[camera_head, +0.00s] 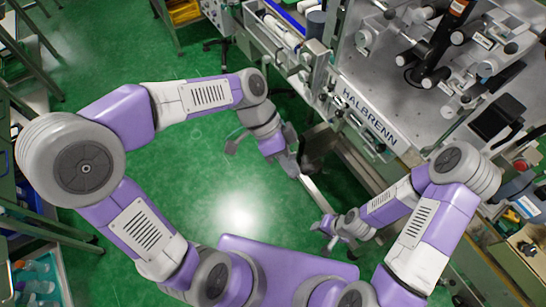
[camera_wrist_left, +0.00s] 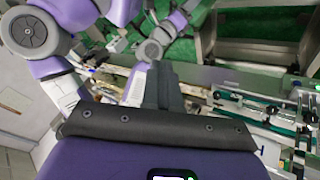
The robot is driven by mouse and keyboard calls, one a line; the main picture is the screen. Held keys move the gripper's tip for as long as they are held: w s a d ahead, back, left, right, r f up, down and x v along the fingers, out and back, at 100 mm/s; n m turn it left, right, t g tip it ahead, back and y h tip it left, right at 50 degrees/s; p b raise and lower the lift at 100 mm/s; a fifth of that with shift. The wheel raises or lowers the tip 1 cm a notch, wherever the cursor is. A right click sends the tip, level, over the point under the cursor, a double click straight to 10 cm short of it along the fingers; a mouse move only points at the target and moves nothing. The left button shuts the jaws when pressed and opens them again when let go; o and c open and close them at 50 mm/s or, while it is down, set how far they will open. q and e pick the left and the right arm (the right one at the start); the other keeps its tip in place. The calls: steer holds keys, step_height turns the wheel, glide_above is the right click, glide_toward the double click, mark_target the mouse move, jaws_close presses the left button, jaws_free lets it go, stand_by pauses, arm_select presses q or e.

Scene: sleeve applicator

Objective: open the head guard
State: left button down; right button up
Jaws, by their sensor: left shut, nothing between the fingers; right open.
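The applicator machine marked HALBRENN (camera_head: 368,113) fills the upper right of the head view, with a grey metal plate and several rollers (camera_head: 437,50). I cannot pick out the head guard for certain. My left gripper (camera_head: 291,166) is shut and empty, pointing down over the open floor to the left of the machine's front edge, apart from it. In the left wrist view its dark fingers (camera_wrist_left: 163,88) lie together. My right gripper (camera_head: 325,226) is open and empty, low in front of the machine, near my base. Its fingers are small in view.
White rolls (camera_head: 284,30) lie in a frame at the machine's upper left end. A black box-shaped device (camera_head: 497,118) stands at its right. Green floor (camera_head: 200,185) is free between my arms.

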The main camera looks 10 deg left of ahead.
arm_select(q)
steer(key=s+d+n+b, duration=0.15)
steer(key=s+d, duration=0.25)
steer(key=s, duration=0.4)
steer(key=shift+v, duration=3.85)
steer(key=w+a+f+n+t+y+b, duration=0.1)
steer(key=w+f+n, duration=0.3)
steer(key=f, duration=0.8)
steer(key=w+a+f+n+t+b, duration=0.1)
steer(key=w+f+n+b, duration=0.3)
steer(key=f, duration=0.8)
steer(key=s+a+f+n+t, duration=0.1)
steer(key=s+f+n, duration=0.2)
steer(key=f, duration=0.9)
steer(key=s+a+f+n+y, duration=0.1)
steer(key=s+a+f+n, duration=0.1)
steer(key=f, duration=1.1)
steer(key=shift+s+f+n+t+y+b, duration=0.25)
steer(key=shift+s+n+t+b, duration=0.3)
steer(key=shift+n, duration=0.6)
arm_select(e)
step_height(320, 180, down, 8)
steer(key=shift+s, duration=0.15)
